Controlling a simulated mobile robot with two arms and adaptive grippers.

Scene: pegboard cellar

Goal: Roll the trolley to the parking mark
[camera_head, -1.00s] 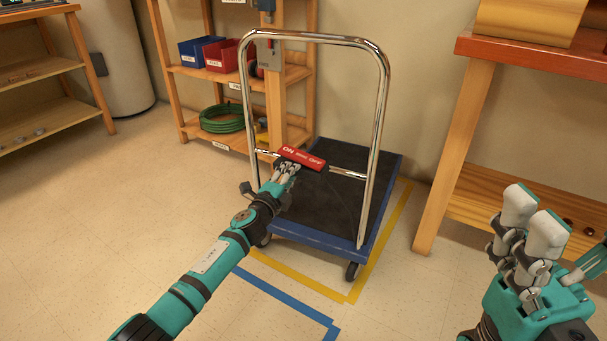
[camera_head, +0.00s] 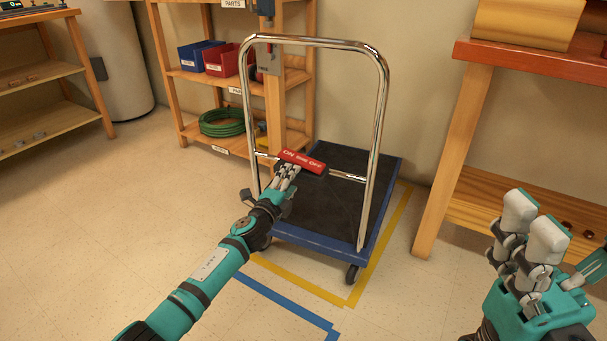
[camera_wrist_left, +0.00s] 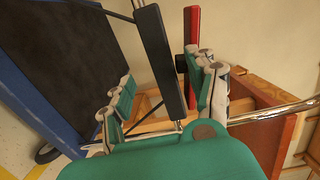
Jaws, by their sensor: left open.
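The trolley (camera_head: 382,209) has a dark deck with blue edges, small black wheels and an upright chrome handle (camera_head: 376,130). A red bar (camera_head: 304,161) marked ON and OFF sits across the handle's lower crossbar; it also shows in the left wrist view (camera_wrist_left: 191,25). My left gripper (camera_head: 288,175) is open at this bar, with a black bar (camera_wrist_left: 160,60) between its fingers in the wrist view. Contact is unclear. Yellow floor tape (camera_head: 375,262) runs along the trolley's right and front. Blue tape (camera_head: 285,312) lies nearer me. My right gripper (camera_head: 562,258) is open and empty at lower right.
A wooden shelf with a blue bin (camera_head: 198,56), red bin (camera_head: 222,60) and green hose (camera_head: 222,121) stands behind left. A wooden bench (camera_head: 445,160) stands close on the right. The floor at left is clear.

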